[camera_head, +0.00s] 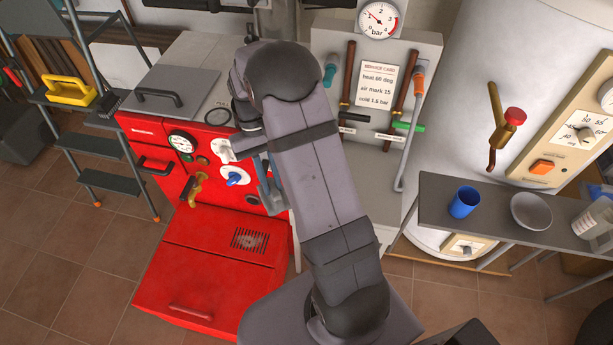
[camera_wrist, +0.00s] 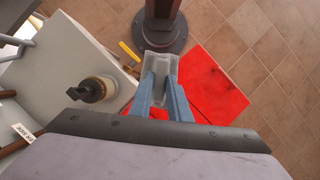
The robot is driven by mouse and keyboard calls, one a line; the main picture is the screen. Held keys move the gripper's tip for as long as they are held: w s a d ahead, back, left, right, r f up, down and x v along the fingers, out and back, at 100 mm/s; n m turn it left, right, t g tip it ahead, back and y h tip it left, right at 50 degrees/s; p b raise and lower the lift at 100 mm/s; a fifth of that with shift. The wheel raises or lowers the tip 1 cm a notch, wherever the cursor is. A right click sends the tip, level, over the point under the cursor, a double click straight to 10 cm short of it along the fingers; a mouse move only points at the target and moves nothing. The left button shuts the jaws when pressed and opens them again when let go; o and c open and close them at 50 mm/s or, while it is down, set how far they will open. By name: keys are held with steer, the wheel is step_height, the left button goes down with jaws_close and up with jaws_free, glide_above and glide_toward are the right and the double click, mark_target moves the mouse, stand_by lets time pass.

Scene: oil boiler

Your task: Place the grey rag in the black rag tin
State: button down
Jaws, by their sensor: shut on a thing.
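My gripper (camera_wrist: 160,82) has its blue fingers closed on a small grey piece, which looks like the grey rag (camera_wrist: 161,66), in the wrist view. The piece is pinched at the fingertips and held above the floor and a red surface. I cannot clearly identify the black rag tin. A dark object (camera_head: 462,335) is cut off at the bottom edge of the head view, and I cannot tell what it is.
The red boiler (camera_head: 215,255) stands left of my arm, with a gauge, valves and a blue knob (camera_head: 235,177). A grey shelf (camera_head: 435,200) on the right bears a blue cup (camera_head: 465,202) and a bowl (camera_head: 531,210). A stepladder (camera_head: 100,182) stands at left. Tiled floor is clear at lower left.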

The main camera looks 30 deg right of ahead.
mark_target(269, 183)
steer(key=a+n, duration=0.2)
steer(key=a, duration=0.3)
steer(key=d+r+p, duration=0.1)
steer(key=r+p, duration=0.1)
steer(key=p, duration=0.1)
steer(key=d+r+m+p, duration=0.1)
steer(key=d+r+p, duration=0.1)
steer(key=r+p, duration=0.1)
steer(key=w+d+r+m+p, duration=0.1)
steer(key=r+p, duration=0.1)
steer(key=r, duration=0.1)
steer(key=shift+d+p, duration=0.35)
steer(key=shift+p, duration=0.05)
steer(key=w+d+r+m+t+p, duration=0.2)
steer(key=w+m, duration=0.5)
steer(key=m, duration=0.4)
steer(key=w+d+r+m+t+p, duration=0.2)
steer(key=w+d+r+m+t, duration=0.2)
steer(key=w+m, duration=0.3)
steer(key=w+d+r+m+t+p, duration=0.2)
steer(key=w+r+m, duration=0.3)
steer(key=m, duration=1.1)
steer(key=w+t+p, duration=0.1)
steer(key=w, duration=0.1)
steer(key=shift+w+d+r+h, duration=0.3)
steer(key=shift+w+d, duration=0.05)
steer(key=shift+d, duration=0.05)
steer(key=shift+f, duration=0.1)
